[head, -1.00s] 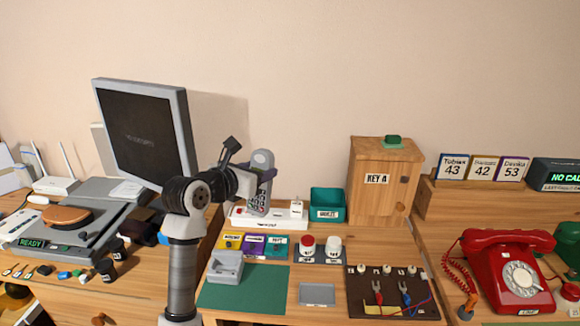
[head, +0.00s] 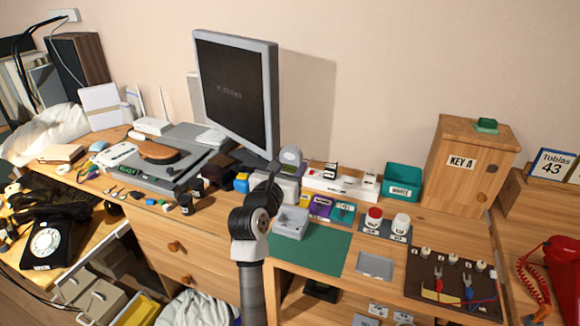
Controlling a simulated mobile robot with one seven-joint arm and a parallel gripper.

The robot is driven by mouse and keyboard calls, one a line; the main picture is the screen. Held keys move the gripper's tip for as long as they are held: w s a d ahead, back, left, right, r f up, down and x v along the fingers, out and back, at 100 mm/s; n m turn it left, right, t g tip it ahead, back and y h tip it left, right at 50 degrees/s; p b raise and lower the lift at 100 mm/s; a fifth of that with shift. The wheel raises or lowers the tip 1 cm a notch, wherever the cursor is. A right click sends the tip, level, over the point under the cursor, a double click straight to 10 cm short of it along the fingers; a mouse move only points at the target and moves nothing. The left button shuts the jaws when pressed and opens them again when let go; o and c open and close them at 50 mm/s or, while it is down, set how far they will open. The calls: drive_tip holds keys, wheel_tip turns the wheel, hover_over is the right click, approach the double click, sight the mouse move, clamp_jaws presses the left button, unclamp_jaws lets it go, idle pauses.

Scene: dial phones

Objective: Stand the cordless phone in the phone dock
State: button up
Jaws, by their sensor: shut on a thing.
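The cordless phone (head: 290,156) shows its grey rounded top just right of the monitor's lower edge; its lower part is hidden behind my arm. My gripper (head: 288,174) is shut on the phone and holds it roughly upright, with the fingers mostly hidden by my wrist. The phone dock (head: 290,224), a light grey block with a recess, sits on the left part of a green mat (head: 318,251), nearer than the phone. The dock looks empty. The phone is apart from the dock, behind it in the picture.
A white power strip (head: 345,185), a teal bin (head: 402,181) and a wooden key cabinet (head: 463,166) stand behind. Coloured labelled pads, red and white knobs (head: 400,223) and a wiring board (head: 452,280) lie right. The monitor (head: 236,95) stands left. The green mat's right part is clear.

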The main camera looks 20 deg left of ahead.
wheel_tip(320, 180, down, 7)
drive_tip(key=b, duration=0.5)
drive_tip(key=shift+f+b, duration=0.5)
drive_tip(key=shift+f, duration=1.15)
idle(0.9)
drive_tip(key=o, duration=1.2)
drive_tip(key=shift+c, duration=0.2)
drive_tip(key=shift+s, duration=0.1)
